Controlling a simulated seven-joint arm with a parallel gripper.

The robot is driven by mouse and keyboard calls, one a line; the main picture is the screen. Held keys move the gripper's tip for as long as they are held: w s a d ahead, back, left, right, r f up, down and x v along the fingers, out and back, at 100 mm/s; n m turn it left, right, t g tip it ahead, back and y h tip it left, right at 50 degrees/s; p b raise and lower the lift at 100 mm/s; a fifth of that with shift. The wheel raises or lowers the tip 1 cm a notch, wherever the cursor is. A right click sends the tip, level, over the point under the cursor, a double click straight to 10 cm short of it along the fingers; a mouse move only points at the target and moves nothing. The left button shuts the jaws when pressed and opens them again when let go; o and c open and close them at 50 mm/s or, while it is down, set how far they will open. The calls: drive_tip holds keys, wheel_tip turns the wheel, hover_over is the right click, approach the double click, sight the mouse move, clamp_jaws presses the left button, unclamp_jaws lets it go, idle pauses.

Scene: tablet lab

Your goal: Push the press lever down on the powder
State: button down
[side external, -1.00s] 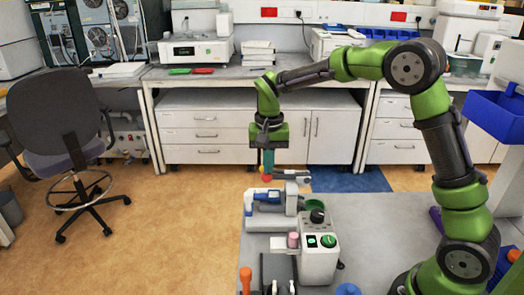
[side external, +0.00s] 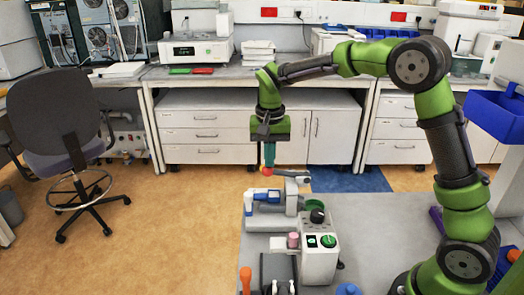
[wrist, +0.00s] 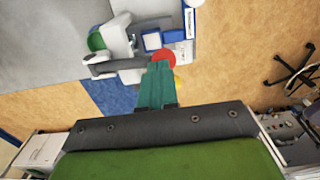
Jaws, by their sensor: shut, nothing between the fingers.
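The press (side external: 291,205) is a grey machine at the far left corner of the table. Its lever (wrist: 108,68) is a grey bar ending near a round red knob (wrist: 165,57), which also shows in the side view (side external: 267,171). My gripper (side external: 268,164) points down with its teal fingers shut and empty. The fingertips are right at the knob, overlapping it in the wrist view (wrist: 158,66). I cannot tell whether they touch it. A green round part (wrist: 96,41) sits beside the press. No powder is clearly visible.
A control box (side external: 320,250) with a black knob and a green button stands in front of the press. A dark device with an orange-topped handle (side external: 245,275) is nearer the camera. The table (side external: 385,225) is clear to the right of the press.

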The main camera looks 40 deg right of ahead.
drive_tip(key=shift+r, duration=0.7)
drive_tip(key=shift+s+d+r, duration=0.1)
drive_tip(key=shift+r, duration=0.1)
drive_tip(key=shift+s+d+r, duration=0.15)
drive_tip(key=shift+r, duration=0.45)
drive_tip(key=shift+s+d+r, duration=0.15)
drive_tip(key=shift+r, duration=0.5)
drive_tip(key=shift+s+d+r, duration=0.2)
drive_tip(key=shift+r, duration=0.35)
drive_tip(key=shift+r, duration=0.1)
drive_tip(key=shift+r, duration=2.4)
